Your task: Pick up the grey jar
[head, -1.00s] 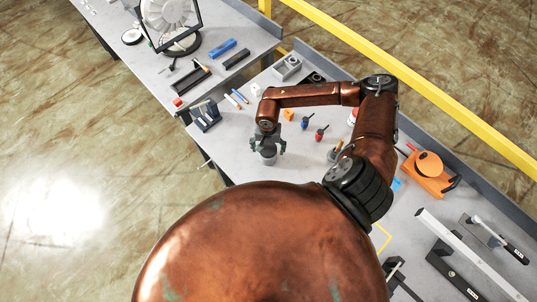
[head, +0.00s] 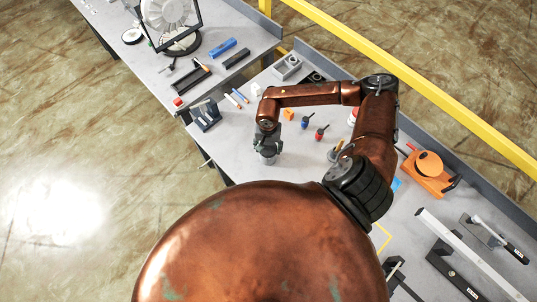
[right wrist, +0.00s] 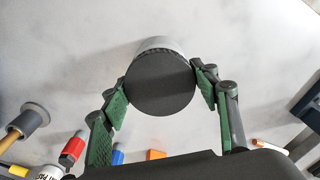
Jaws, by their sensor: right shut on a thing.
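The grey jar (head: 268,158) stands on the grey bench top near its front edge, partly covered by the gripper in the head view. In the right wrist view the jar (right wrist: 160,84) shows its dark round top and a ridged grey side. My right gripper (head: 268,148) is above the jar with its fingers down around it. In the right wrist view the green pads of the right gripper (right wrist: 161,88) press on both sides of the jar. My left gripper is in neither view now.
Two small screwdriver-like tools, one blue (head: 304,124) and one red (head: 320,133), lie behind and right of the jar. An orange block (head: 289,114) is behind it. A dark blue holder (head: 206,116) stands to the left. An orange device (head: 430,172) sits at the right.

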